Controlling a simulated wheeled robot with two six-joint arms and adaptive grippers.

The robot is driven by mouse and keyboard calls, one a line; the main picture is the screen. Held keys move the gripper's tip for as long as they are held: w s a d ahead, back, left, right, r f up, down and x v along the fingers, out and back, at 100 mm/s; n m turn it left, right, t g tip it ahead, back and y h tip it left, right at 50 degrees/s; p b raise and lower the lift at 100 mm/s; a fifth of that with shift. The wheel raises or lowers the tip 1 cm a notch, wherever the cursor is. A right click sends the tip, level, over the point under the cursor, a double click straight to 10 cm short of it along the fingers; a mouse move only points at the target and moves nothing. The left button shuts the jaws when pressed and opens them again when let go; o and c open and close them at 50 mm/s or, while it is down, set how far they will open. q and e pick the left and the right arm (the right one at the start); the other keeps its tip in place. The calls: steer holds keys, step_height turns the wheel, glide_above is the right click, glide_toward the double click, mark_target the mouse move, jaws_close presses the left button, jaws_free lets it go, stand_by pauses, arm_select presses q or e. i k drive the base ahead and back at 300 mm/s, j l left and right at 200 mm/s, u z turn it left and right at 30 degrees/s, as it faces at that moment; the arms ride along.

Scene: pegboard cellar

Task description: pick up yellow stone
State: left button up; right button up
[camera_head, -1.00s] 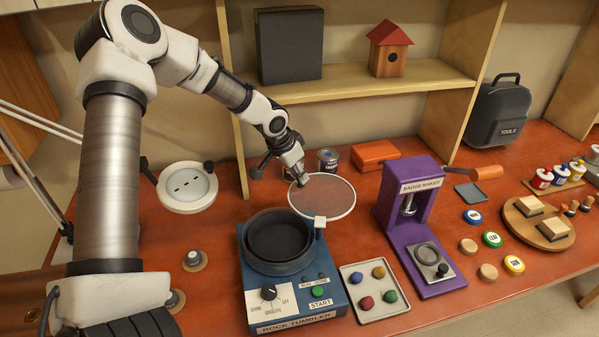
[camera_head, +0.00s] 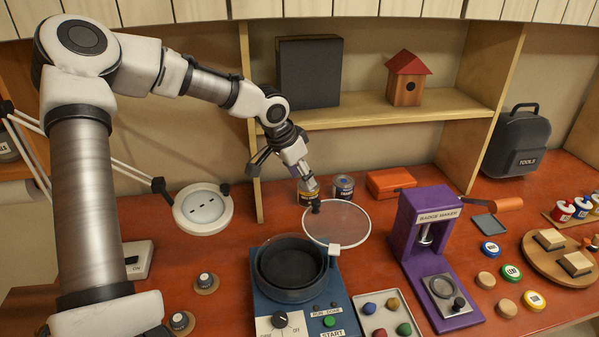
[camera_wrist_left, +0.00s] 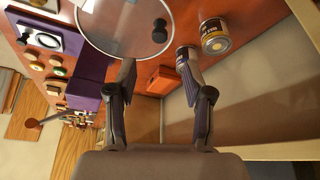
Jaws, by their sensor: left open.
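The yellow stone (camera_head: 393,303) lies in the back right part of a pale tray (camera_head: 368,324), beside a blue, a red and a green stone. The tray's lower edge is cut off by the frame. My left gripper (camera_head: 311,190) is open and empty, above the far left part of a round clear disc, well back and left of the stone. In the left wrist view its two fingers (camera_wrist_left: 157,65) are spread apart, and the yellow stone does not show there. My right gripper is not in view.
The rock tumbler (camera_head: 290,268) stands left of the tray, and the purple badge maker (camera_head: 428,215) right of it. The clear disc (camera_head: 345,222) with a black knob lies behind the tumbler. Two cans (camera_head: 343,188) and an orange box (camera_head: 390,182) stand at the back.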

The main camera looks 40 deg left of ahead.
mark_target(392, 303)
steer(key=k+l, duration=0.75)
steer(key=l, duration=0.25)
